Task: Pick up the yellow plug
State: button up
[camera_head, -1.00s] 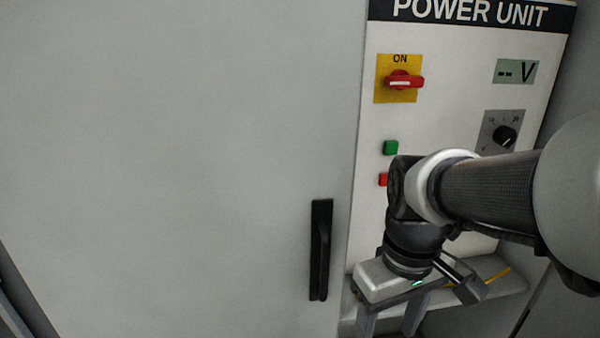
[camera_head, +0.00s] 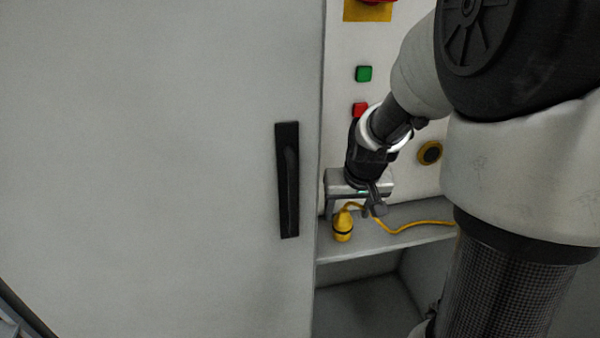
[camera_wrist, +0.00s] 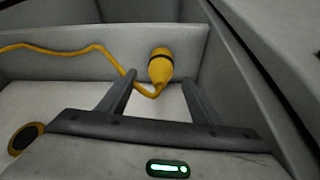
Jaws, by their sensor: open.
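The yellow plug (camera_head: 342,226), with a dark band, stands upright on a grey shelf (camera_head: 385,241) below my gripper in the head view. Its yellow cable (camera_head: 410,226) runs along the shelf to the right. In the wrist view the plug (camera_wrist: 160,68) lies beyond the fingertips, roughly midway between the two fingers. My gripper (camera_wrist: 158,92) is open and empty, with clear space around the plug. In the head view my gripper (camera_head: 348,207) is just above the plug, and the arm hides part of the panel.
A large grey cabinet door (camera_head: 150,150) with a black handle (camera_head: 288,180) stands close on the left. The panel carries a green button (camera_head: 364,74), a red button (camera_head: 360,109) and a round yellow-and-black socket (camera_head: 430,153). An open recess (camera_head: 365,295) lies under the shelf.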

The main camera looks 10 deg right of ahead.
aim_at(343, 221)
jog(key=b+x, duration=0.1)
jog(key=x, duration=0.6)
jog(key=shift+f, duration=0.15)
jog(key=shift+c, duration=0.6)
jog(key=c, duration=1.3)
